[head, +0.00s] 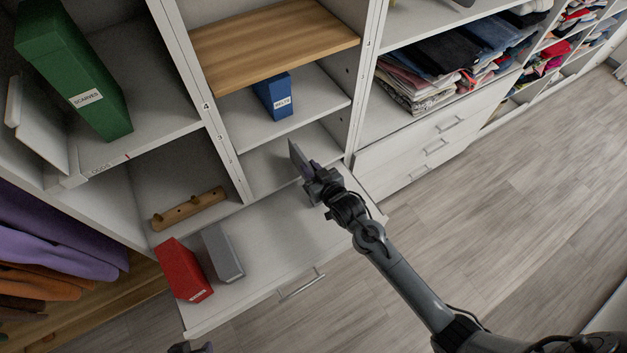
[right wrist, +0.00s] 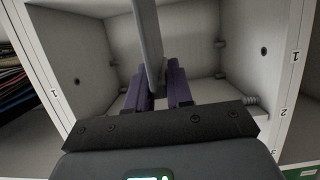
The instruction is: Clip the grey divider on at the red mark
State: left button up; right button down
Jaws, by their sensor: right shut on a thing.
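The grey divider (head: 297,160) is a thin upright plate in front of the middle column's lower cubby. My right gripper (head: 308,173) is shut on it. In the right wrist view the divider (right wrist: 149,45) stands up from between the purple fingers (right wrist: 154,92), with an open cubby behind it. The small red mark (head: 127,156) is on the front edge of the left shelf (head: 150,140), below the green box (head: 75,80). My left gripper (head: 190,348) only just shows at the bottom edge; its fingers cannot be made out.
A white divider (head: 42,128) stands left of the green box. A red box (head: 184,270) and a grey box (head: 222,253) stand on the white top (head: 275,235). A wooden peg rail (head: 188,208) lies in the cubby below. A blue box (head: 273,96) stands on the middle shelf.

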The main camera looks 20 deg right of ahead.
aim_at(303, 156)
jog(key=shift+w+b, duration=0.35)
dwell(0.4)
jog(key=shift+r+p, duration=0.15)
jog(key=shift+p, duration=0.4)
jog(key=shift+w+f+b, duration=0.2)
jog(key=shift+w+b, duration=0.15)
jog(key=shift+w+a+b, duration=0.15)
jog(key=shift+w+b, duration=0.3)
jog(key=shift+w, duration=0.85)
jog(key=shift+w+a+b, duration=0.15)
jog(key=shift+w+b, duration=0.3)
jog(key=shift+w, duration=0.8)
jog(key=shift+p, duration=0.35)
jog(key=shift+r+p, duration=0.1)
jog(key=shift+p, duration=0.2)
